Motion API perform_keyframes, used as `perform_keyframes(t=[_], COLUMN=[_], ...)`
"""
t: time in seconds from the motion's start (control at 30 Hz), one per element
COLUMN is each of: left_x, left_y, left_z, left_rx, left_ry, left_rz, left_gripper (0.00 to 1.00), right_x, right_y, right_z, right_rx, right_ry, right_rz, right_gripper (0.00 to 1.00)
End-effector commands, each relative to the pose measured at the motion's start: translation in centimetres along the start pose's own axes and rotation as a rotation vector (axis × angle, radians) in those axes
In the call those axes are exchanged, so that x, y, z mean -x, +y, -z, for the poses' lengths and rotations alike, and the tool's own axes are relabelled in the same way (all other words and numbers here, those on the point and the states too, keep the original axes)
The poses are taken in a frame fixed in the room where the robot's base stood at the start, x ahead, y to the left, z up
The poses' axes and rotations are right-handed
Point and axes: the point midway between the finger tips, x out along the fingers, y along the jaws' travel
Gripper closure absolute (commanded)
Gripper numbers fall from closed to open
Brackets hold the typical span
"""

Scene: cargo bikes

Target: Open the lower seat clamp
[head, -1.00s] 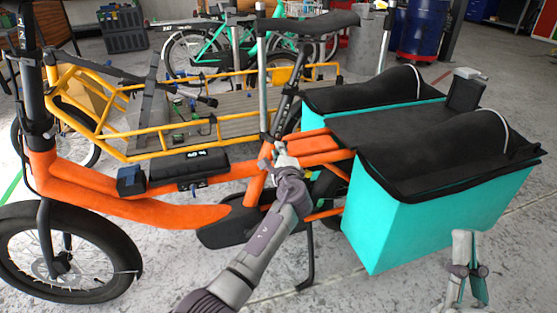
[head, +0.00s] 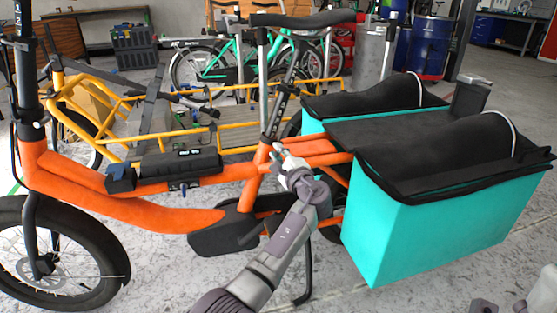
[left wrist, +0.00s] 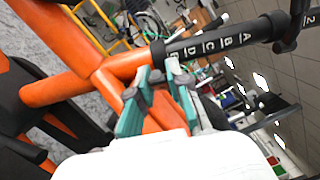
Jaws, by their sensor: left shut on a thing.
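The orange cargo bike (head: 130,205) stands across the head view. Its black seat post (head: 279,108), lettered in the left wrist view (left wrist: 222,40), rises from the orange frame to the black saddle (head: 305,19). The lower seat clamp (left wrist: 157,54) is a dark collar where post meets frame. My left gripper (head: 278,153) is at this joint, and its teal fingers (left wrist: 160,76) are shut at the clamp; its lever is hidden between them. My right gripper (head: 503,305) barely shows at the bottom right edge, and its jaws cannot be judged.
Teal cargo boxes with black covers (head: 415,225) sit right of my left arm. A black battery (head: 180,163) lies on the frame. A yellow cargo bike (head: 75,92) stands behind. A second dark clamp (left wrist: 291,22) is higher on the post.

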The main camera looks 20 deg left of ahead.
Motion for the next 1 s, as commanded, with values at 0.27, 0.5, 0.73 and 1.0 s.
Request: perform_keyframes(t=[0.27,0.5,0.73,1.0], left_x=[0.05,0.05,0.04,0.00], left_y=[0.35,0.29,0.26,0.13], left_z=[0.16,0.13,0.13,0.07], left_rx=[-0.003,-0.003,-0.002,-0.001], left_ry=[-0.033,-0.035,-0.035,-0.035], left_rz=[-0.004,-0.004,-0.003,-0.001], left_gripper=[1.00,1.00,0.64,0.56], right_x=[-0.39,-0.48,-0.48,-0.48], right_y=[-0.03,-0.04,-0.05,-0.05], right_z=[-0.15,-0.17,-0.18,-0.18], right_rx=[0.004,0.004,0.004,0.003], right_ry=[0.028,0.028,0.028,0.028], right_rz=[0.012,0.012,0.012,0.012], right_gripper=[1.00,1.00,1.00,1.00])
